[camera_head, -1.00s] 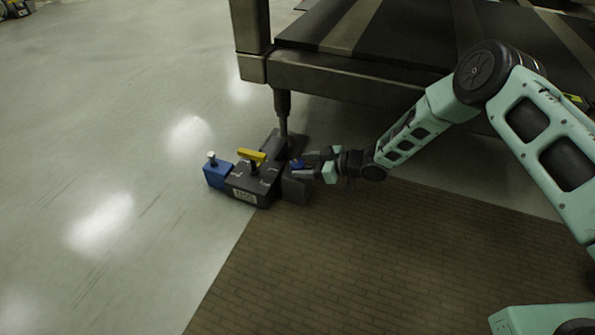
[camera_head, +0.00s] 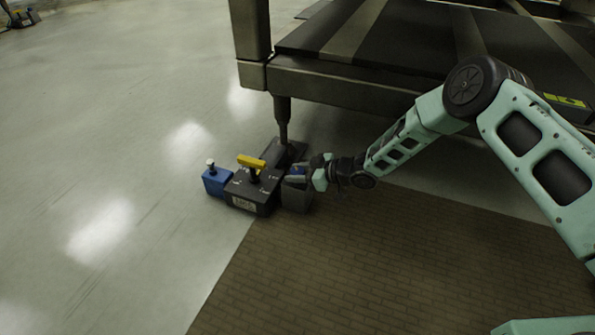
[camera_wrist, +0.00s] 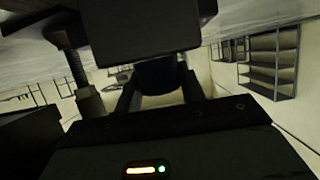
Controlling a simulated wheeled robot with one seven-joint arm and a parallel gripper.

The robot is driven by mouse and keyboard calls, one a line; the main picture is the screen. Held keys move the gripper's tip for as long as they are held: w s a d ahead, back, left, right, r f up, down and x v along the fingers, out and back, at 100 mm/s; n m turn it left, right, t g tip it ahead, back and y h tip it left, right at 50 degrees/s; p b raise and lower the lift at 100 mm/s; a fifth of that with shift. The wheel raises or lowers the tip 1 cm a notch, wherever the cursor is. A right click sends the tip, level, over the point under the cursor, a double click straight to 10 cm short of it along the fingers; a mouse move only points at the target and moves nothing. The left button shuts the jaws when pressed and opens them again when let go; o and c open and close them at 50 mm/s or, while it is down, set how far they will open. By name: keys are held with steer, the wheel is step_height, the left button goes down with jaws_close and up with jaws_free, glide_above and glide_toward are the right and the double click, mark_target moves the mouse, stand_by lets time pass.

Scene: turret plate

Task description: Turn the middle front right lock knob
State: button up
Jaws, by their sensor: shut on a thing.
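A dark grey lock unit (camera_head: 250,199) stands on the floor at the foot of the large frame's leg. It has a yellow handle (camera_head: 251,161) on top. A dark block (camera_head: 296,197) juts from its right side and carries a lock knob with a bit of blue showing (camera_head: 297,170). My gripper (camera_head: 301,173) reaches in from the right and is shut on this knob, hiding most of it. In the wrist view a dark rounded piece, likely the knob (camera_wrist: 158,78), sits between my two fingers. Its turn angle cannot be told.
A blue block (camera_head: 215,183) with a pale-topped peg sits on the unit's left. The heavy frame's leg (camera_head: 283,122) stands just behind, with the dark deck (camera_head: 400,45) above. Pale floor lies open at left, brick-patterned flooring (camera_head: 350,265) in front.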

steer(key=shift+r+m+p, duration=0.15)
steer(key=shift+m+p, duration=0.15)
steer(key=shift+p, duration=0.25)
steer(key=shift+s+m+t+h+p, duration=0.1)
steer(key=shift+m+t+h+p, duration=0.3)
steer(key=shift+m+t+p, duration=0.4)
steer(key=m+t+h+p, duration=0.2)
steer(key=t+p, duration=0.1)
steer(key=p, duration=0.2)
steer(key=shift+s+a+r+m, duration=0.1)
steer(key=shift+m, duration=0.3)
steer(key=m+t+h+p, duration=0.1)
steer(key=m+h, duration=0.1)
steer(key=m+t+h+p, duration=0.2)
steer(key=shift+f+h, duration=0.2)
steer(key=shift+h, duration=0.2)
steer(key=m+t+h, duration=0.1)
steer(key=m+h, duration=0.4)
steer(key=shift+f, duration=0.2)
steer(key=m+h+b, duration=0.1)
steer(key=m+h, duration=0.1)
steer(key=shift+h, duration=0.3)
steer(key=shift+m+g+h+b, duration=0.3)
steer(key=shift+m+h+b, duration=0.5)
steer(key=shift+m+h, duration=0.1)
steer(key=shift+r, duration=0.1)
steer(key=shift+w, duration=0.2)
